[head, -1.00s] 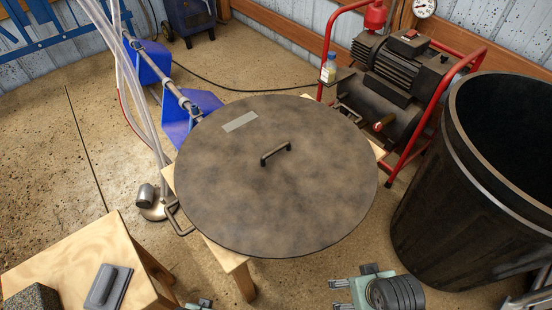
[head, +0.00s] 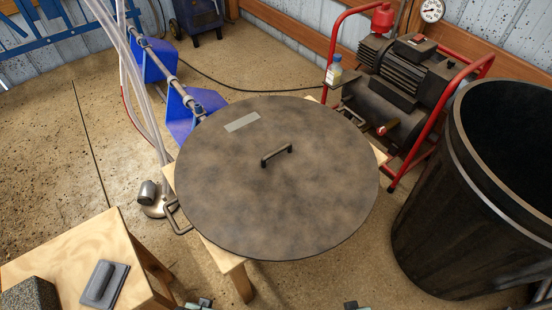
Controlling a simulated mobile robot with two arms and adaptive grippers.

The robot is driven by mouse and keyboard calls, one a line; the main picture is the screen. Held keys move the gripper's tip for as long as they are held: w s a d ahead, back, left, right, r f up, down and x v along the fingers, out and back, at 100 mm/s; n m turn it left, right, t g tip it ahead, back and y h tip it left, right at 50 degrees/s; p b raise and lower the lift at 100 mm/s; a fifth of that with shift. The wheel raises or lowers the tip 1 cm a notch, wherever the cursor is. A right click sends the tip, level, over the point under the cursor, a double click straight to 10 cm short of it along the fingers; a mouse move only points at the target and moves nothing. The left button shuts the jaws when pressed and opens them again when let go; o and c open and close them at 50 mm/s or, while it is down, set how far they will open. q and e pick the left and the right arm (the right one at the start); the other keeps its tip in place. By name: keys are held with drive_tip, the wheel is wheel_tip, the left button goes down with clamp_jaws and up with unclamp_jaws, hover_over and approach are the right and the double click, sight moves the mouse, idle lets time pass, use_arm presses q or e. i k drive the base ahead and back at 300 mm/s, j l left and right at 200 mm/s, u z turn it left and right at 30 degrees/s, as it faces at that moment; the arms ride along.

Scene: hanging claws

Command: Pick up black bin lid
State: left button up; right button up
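The black bin lid (head: 230,200) is a large, dark, round, mottled disc lying flat on a small wooden table (head: 236,270). A dark bar handle (head: 276,155) stands near its middle, and a pale grey label (head: 242,122) lies near its far left edge. A small piece of my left gripper (head: 198,304) shows at the bottom edge. A small piece of my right gripper (head: 354,305) shows at the bottom edge further right. Both are nearer to me than the lid and apart from it. Their fingers are mostly cut off, so their opening cannot be told.
A tall black open bin (head: 440,225) stands right of the lid. A red-framed machine (head: 395,90) stands behind. A wooden table (head: 75,250) with a grey trowel-like tool (head: 104,285) is at lower left. Clear hoses (head: 140,80) and a blue-footed stand (head: 180,110) are at left.

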sight(267, 178)
drive_tip(key=i+l+u, duration=0.1)
drive_tip(key=l+u, duration=0.25)
drive_tip(key=l, duration=0.25)
drive_tip(key=l+u, duration=0.3)
drive_tip(key=l, duration=0.3)
